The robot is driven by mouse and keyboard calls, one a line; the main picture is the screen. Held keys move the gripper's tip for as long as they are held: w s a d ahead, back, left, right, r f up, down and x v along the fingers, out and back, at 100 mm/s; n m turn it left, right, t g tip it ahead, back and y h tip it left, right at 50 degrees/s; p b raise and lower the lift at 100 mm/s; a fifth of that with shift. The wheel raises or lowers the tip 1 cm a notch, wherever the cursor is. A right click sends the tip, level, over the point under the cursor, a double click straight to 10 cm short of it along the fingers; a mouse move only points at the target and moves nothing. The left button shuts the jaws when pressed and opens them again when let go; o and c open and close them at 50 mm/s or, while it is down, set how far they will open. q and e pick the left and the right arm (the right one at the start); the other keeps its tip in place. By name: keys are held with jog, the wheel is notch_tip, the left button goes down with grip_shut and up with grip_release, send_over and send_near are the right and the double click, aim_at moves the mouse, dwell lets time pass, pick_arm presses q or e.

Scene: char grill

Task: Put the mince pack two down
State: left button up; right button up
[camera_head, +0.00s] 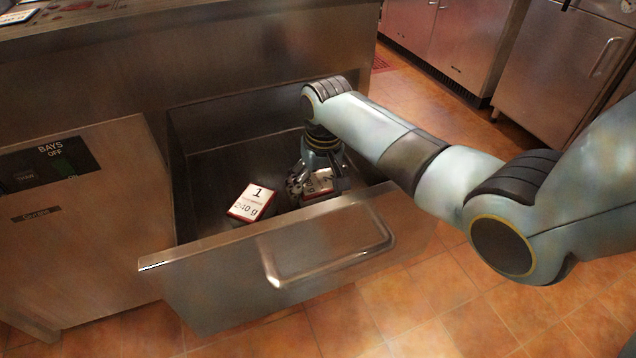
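A white-topped pack with red sides, marked 1 and 240 g (250,203), lies in the open metal drawer (210,243). A second, similar pack (322,184) is in the right part of the drawer, partly hidden by my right gripper; its label seems to read 2. My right gripper (312,182) reaches down into the drawer with its dark fingers at this second pack. I cannot tell whether the fingers grip it or only stand around it. My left gripper is out of view.
The drawer front with its bar handle (330,262) stands pulled out over the tiled floor (440,300). A steel counter (220,55) is above the drawer. A cabinet panel marked BAYS OFF (50,165) is at left. Steel cupboards (555,75) stand at the back right.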

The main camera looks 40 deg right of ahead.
aim_at(323, 186)
jog(key=shift+o, duration=0.5)
jog(key=shift+r, duration=0.1)
notch_tip(323, 186, up, 12)
jog(key=s+p, duration=0.1)
jog(key=p, duration=0.4)
jog(key=shift+s, duration=0.25)
